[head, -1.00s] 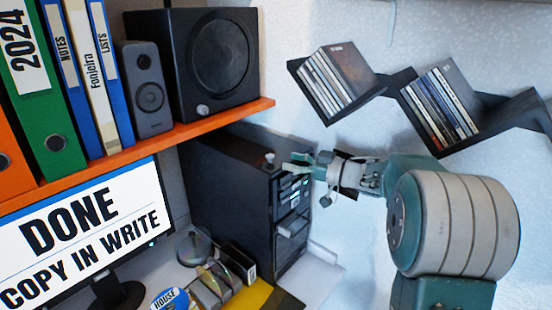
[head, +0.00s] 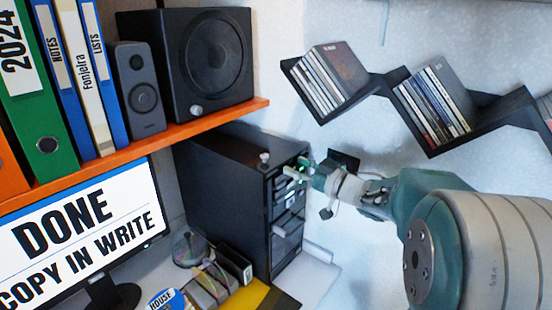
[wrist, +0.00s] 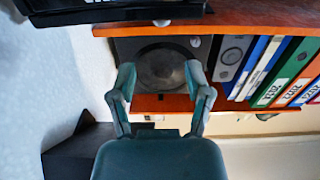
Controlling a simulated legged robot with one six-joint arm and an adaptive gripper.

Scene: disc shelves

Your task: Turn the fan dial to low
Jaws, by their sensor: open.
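No dial marked as a fan dial can be made out. A small pale knob (head: 264,158) stands on the top front edge of the black drawer tower (head: 222,190). Another pale knob (head: 196,110) is on the front of the black speaker box (head: 210,62). My gripper (head: 297,172) is in front of the tower's upper front, just right of and below the tower knob; I cannot tell if it touches the tower. In the wrist view my gripper (wrist: 160,80) has its two fingers spread with nothing between them, and the speaker box (wrist: 160,65) shows beyond.
An orange shelf (head: 215,118) carries binders (head: 50,110), a small speaker (head: 140,90) and the speaker box. A monitor (head: 85,230) is at lower left. Black zigzag shelves (head: 400,85) with disc cases hang behind my arm. Small items clutter the desk by the tower.

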